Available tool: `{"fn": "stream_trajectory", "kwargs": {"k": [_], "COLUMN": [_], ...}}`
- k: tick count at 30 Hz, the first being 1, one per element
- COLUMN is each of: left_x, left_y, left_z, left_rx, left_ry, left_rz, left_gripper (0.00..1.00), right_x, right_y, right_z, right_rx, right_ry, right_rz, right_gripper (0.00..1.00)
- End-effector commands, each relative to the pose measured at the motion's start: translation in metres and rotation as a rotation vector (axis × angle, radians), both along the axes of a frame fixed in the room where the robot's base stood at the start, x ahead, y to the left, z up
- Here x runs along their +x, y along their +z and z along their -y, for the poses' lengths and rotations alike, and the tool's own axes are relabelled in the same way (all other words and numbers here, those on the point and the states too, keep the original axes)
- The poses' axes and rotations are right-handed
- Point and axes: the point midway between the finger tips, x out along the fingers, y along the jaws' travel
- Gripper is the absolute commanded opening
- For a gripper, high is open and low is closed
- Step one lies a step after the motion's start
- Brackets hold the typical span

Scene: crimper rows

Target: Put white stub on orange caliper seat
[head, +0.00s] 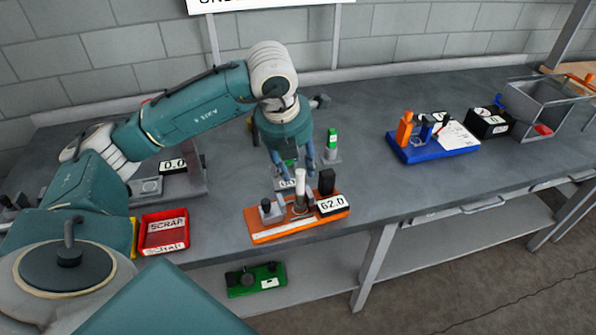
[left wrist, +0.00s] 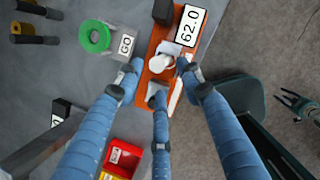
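My right gripper (left wrist: 291,104) appears small at the right of the left wrist view, fingers apart and empty.
A red scrap bin (head: 164,231) stands left of the caliper. A green-topped part (head: 332,143) and a GO block (left wrist: 125,46) stand behind it. A blue fixture (head: 433,146) and a grey bin (head: 540,108) are at right. The bench between is clear.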

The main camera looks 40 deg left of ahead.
Motion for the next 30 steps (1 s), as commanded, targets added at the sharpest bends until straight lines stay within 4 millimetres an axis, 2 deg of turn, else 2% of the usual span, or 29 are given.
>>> {"fn": "stream_trajectory", "kwargs": {"k": [6,12,18,30], "left_x": [-0.013,-0.023,-0.027,-0.027], "left_y": [0.046,0.076,0.086,0.086], "left_z": [0.002,0.003,0.003,0.003], "left_rx": [-0.001,-0.001,0.000,0.000], "left_ry": [0.000,-0.002,0.000,-0.001], "left_rz": [0.006,0.002,0.000,0.000], "left_gripper": [0.38,0.38,0.38,0.38], "right_x": [-0.001,-0.002,-0.002,-0.002], "right_y": [-0.010,-0.013,-0.014,-0.014], "right_z": [-0.001,-0.008,-0.011,-0.006], "right_rx": [0.001,0.009,0.012,0.007], "right_ry": [-0.001,-0.004,-0.005,-0.002], "right_rz": [-0.001,-0.002,-0.003,-0.002], "right_gripper": [0.40,0.40,0.40,0.40]}}
